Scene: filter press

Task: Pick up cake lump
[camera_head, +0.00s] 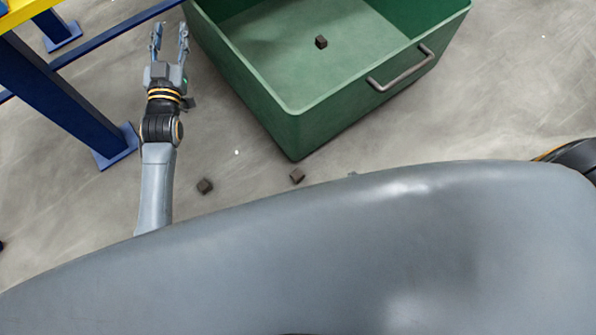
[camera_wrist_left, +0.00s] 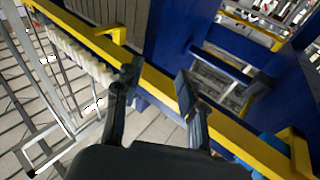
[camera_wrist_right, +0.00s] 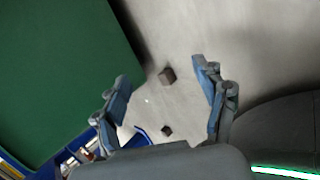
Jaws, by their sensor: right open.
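Two small dark brown cake lumps lie on the concrete floor in the head view, one left (camera_head: 205,186) and one by the green bin's near corner (camera_head: 297,175). A third lump (camera_head: 321,42) sits inside the bin. My left gripper (camera_head: 170,30) is open and empty, left of the bin. In the right wrist view my right gripper (camera_wrist_right: 161,75) is open.
The green bin (camera_head: 245,78) with a grey handle (camera_head: 401,69) stands at upper centre. A blue post (camera_head: 65,95) with a foot plate rises at left, with a yellow beam (camera_head: 22,12) above. In the left wrist view a yellow rail (camera_wrist_left: 235,132) runs behind the fingers. Floor between post and bin is mostly clear.

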